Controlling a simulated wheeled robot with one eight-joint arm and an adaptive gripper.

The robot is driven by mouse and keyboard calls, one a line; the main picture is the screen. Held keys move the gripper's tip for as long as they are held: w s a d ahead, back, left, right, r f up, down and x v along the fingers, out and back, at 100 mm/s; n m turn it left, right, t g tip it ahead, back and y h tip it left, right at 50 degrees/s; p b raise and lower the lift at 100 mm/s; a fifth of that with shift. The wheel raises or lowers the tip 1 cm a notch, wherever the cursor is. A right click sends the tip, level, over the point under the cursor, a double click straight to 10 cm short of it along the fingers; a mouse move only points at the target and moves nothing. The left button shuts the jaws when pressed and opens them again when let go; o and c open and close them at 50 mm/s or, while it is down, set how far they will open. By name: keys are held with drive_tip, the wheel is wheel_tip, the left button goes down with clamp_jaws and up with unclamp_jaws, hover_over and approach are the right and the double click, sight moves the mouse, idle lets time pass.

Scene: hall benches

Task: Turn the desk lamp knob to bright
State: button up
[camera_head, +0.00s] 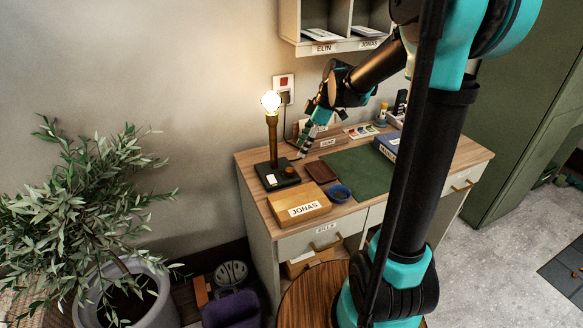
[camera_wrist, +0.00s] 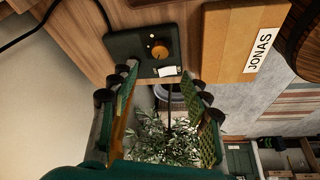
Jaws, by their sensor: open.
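The desk lamp (camera_head: 272,140) stands upright at the left end of the desk, with a lit bare bulb, a brass-coloured stem and a dark base (camera_head: 277,176). A small round orange-brown knob (camera_head: 289,170) sits on the base. In the wrist view the base (camera_wrist: 126,46) and knob (camera_wrist: 158,51) show beyond the fingertips, with a white label on the base. The knob has a pale mark; its setting cannot be read. My gripper (camera_head: 304,150) hangs to the right of the lamp stem, above the base's height. In the wrist view my gripper (camera_wrist: 160,84) is open, with nothing between its fingers.
A green mat (camera_head: 359,172) covers mid-desk. A wall shelf (camera_head: 335,46) hangs above. A potted plant (camera_head: 90,215) stands left of the desk.

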sight(290, 169)
drive_tip(key=x, duration=1)
drive_tip(key=shift+c, duration=0.6)
clamp_jaws()
